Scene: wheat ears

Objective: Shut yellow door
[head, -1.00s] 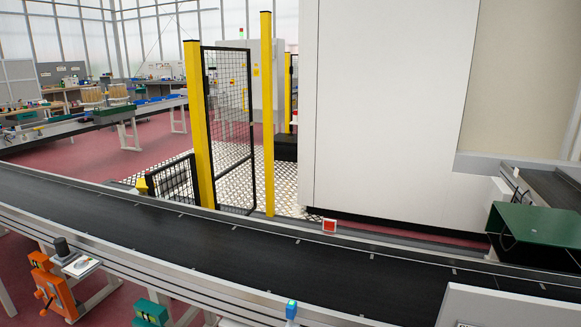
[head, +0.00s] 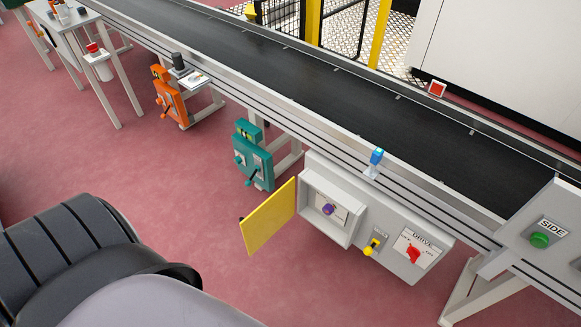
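The yellow door (head: 268,216) stands open, swung out to the left of a grey control box (head: 347,236) on the conveyor's front side. A small dark handle or knob shows at its left edge. Inside the open compartment is a purple knob (head: 328,209) on a light plate. Neither of my grippers is in view. A dark ribbed part and a pale rounded part at the lower left look like my own body.
Right of the compartment are a yellow switch (head: 375,244) and a red DRIVE knob (head: 412,254). A green button (head: 540,240) sits on the SIDE panel. Teal (head: 253,160) and orange (head: 167,96) units hang under the conveyor (head: 290,80). Red floor (head: 130,170) is clear before them.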

